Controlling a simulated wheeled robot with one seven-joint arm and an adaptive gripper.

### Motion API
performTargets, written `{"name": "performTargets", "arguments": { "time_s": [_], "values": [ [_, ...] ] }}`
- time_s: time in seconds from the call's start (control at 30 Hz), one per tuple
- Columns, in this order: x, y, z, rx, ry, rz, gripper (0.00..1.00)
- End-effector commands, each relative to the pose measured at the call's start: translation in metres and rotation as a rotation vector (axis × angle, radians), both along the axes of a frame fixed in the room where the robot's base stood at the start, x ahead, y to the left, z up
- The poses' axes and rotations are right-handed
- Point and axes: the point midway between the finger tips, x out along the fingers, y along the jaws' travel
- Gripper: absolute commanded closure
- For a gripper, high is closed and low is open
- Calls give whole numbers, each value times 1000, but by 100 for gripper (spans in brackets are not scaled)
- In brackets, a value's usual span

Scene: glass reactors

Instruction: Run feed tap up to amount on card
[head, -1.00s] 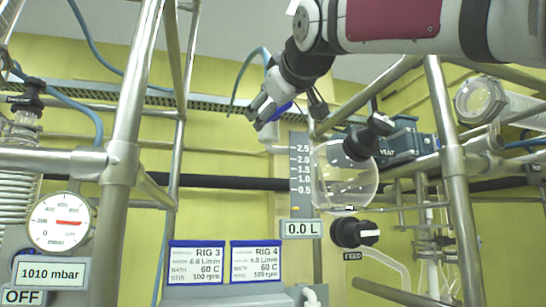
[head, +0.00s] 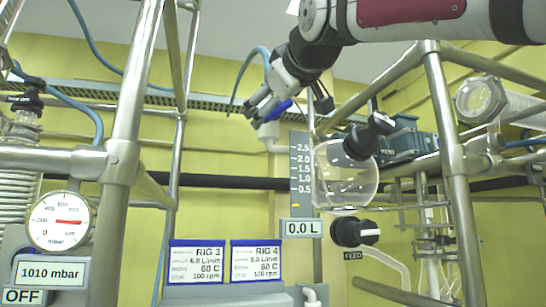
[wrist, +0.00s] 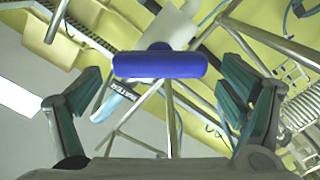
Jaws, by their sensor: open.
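The feed tap (head: 355,233) is a black knob with a white mark lying about horizontal, above the small FEED label (head: 353,255). A round glass vessel (head: 345,190) sits above it. Beside the vessel are a grey level scale (head: 301,165) marked 0.5 to 2.5 and a readout (head: 300,227) showing 0.0 L. Two blue-edged cards, RIG 3 (head: 197,262) and RIG 4 (head: 256,261), stand lower left; their small print is partly unreadable. My gripper (head: 265,108) is open, up and left of the tap and vessel. In the wrist view a blue bar (wrist: 160,65) shows between the spread fingers.
A black VENT knob (head: 370,135) is at the vessel's upper right. Metal frame posts (head: 458,150) and (head: 130,130) flank the area. A pressure gauge (head: 60,221) and a 1010 mbar display (head: 50,271) with an OFF sign (head: 25,296) are at left.

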Motion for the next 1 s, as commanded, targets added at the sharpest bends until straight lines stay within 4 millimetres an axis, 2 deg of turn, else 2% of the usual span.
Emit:
{"name": "performTargets", "arguments": {
  "time_s": [0.3,0.5,0.7,1.0],
  "values": [
    [-63,-18,1,1,-3,0,10],
    [-89,-25,0,-1,-2,0,10],
    [-98,-28,0,-1,0,0,10],
    [-98,-28,0,-1,0,0,10]
  ]
}}
